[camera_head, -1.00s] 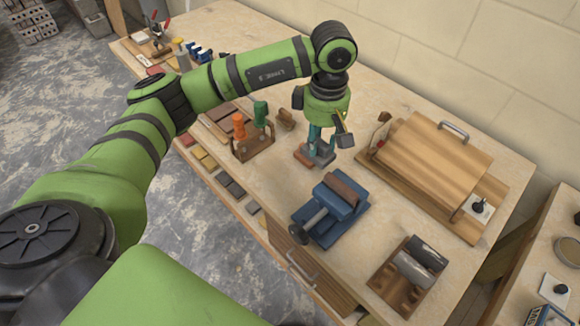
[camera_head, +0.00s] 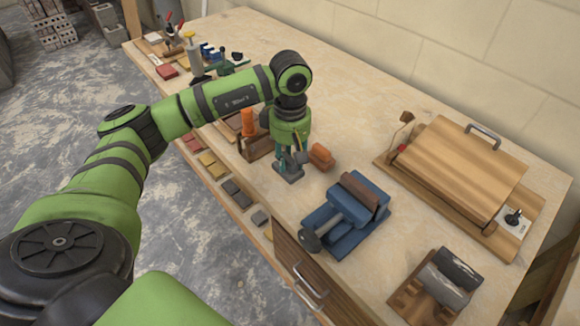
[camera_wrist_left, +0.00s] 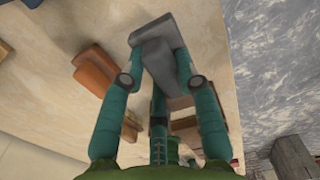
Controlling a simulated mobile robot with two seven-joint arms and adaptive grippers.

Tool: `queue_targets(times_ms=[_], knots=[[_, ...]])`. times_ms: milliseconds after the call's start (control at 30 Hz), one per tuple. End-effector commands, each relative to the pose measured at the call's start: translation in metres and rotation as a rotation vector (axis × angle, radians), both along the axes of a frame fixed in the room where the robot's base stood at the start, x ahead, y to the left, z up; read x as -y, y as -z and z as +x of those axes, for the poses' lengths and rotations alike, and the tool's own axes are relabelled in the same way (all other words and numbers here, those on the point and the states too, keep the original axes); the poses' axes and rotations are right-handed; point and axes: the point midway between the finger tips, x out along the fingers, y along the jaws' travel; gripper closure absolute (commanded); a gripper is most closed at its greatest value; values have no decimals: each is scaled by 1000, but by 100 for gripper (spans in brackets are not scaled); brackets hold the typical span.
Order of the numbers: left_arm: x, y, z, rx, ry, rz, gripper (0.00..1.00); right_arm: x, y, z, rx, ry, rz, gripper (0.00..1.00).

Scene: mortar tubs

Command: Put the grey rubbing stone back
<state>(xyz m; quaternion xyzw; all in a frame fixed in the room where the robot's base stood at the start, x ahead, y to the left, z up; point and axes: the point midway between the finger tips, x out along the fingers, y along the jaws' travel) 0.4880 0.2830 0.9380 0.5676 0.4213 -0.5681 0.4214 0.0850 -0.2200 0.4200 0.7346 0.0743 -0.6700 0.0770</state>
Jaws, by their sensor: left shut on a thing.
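The grey rubbing stone (camera_head: 289,174) is in my left gripper (camera_head: 291,157), low over the front part of the bench, left of the blue vise. My right gripper is out of view.
The blue vise (camera_head: 347,213) stands to the right. Behind the gripper is a wooden rack (camera_head: 256,147) with an orange-handled tool. Coloured blocks, including a yellow one (camera_head: 216,170), line the front edge. A wooden press (camera_head: 460,175) is at the back right.

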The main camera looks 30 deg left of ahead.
Motion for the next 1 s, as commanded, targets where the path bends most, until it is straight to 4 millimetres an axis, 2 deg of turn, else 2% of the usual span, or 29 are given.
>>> queue_targets(times_ms=[300,667,700,733,767,1000], knots=[[0,36,0,-1,0,0,94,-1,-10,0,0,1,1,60],[0,42,0,1,1,0,94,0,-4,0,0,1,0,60],[0,42,0,0,1,0,60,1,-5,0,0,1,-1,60],[0,41,0,0,1,0,48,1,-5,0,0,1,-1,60],[0,41,0,0,1,0,44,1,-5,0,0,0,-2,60],[0,41,0,-1,0,0,44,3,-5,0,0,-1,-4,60]])
